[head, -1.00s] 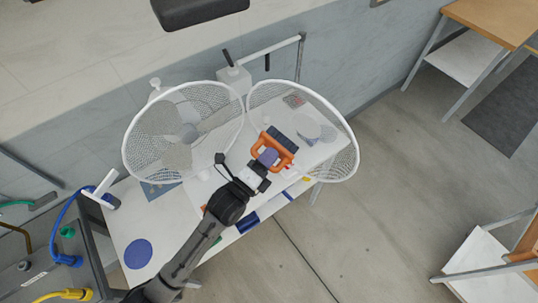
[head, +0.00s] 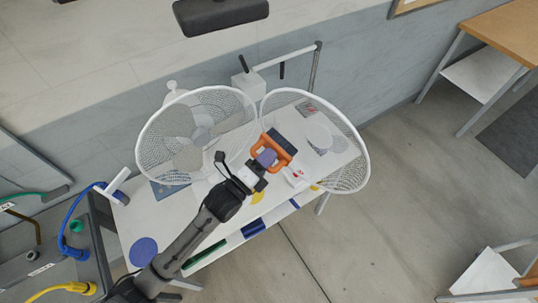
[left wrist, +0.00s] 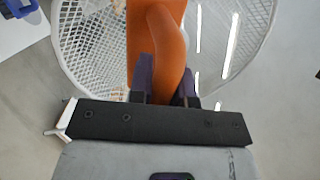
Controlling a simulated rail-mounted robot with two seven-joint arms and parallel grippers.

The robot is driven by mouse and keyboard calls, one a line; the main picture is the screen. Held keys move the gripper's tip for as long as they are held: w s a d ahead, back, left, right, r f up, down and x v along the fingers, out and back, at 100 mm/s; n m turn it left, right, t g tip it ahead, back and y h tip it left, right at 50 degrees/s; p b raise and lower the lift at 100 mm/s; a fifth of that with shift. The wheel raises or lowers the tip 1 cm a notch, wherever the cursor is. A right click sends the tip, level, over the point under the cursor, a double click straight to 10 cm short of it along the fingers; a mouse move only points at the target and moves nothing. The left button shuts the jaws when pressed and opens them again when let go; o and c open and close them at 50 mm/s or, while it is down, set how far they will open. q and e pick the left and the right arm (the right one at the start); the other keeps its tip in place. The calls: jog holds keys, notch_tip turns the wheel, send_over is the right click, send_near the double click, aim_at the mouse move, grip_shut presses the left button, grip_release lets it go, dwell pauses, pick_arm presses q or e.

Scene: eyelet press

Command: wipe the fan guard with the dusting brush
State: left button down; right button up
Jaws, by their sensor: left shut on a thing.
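The dusting brush (head: 287,147) has an orange loop handle and, at its far side, a dark block. My left gripper (head: 265,158) is shut on the orange handle. In the left wrist view the purple fingertips (left wrist: 165,85) clasp the orange brush handle (left wrist: 165,40), and the mesh lies beyond it. A white mesh fan guard (head: 357,176) stands open on the right, and the brush is over its left part. The fan (head: 199,133) with its round mesh cage is on the left. I cannot tell whether the brush touches the mesh. My right gripper is not in view.
A white table (head: 128,222) bears the fan, a blue disc (head: 143,251) and small coloured items. A grey-white post with a bar (head: 317,66) stands behind. A grey panel with coloured cables (head: 50,262) is at left. Open floor (head: 400,190) lies at right.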

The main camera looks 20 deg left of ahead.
pick_arm(q)
jog(key=v, duration=0.1)
jog(key=p+v, duration=0.1)
jog(key=v, duration=0.1)
jog(key=r+p+v, duration=0.1)
jog(key=v, duration=0.1)
jog(key=shift+s, duration=0.35)
jog(key=shift+s, duration=0.15)
jog(key=v, duration=0.1)
jog(key=p+v, duration=0.1)
jog(key=shift+s+a+r, duration=0.1)
jog(key=shift+s+r, duration=0.05)
jog(key=shift+s, duration=0.2)
dwell(0.6)
dwell(0.4)
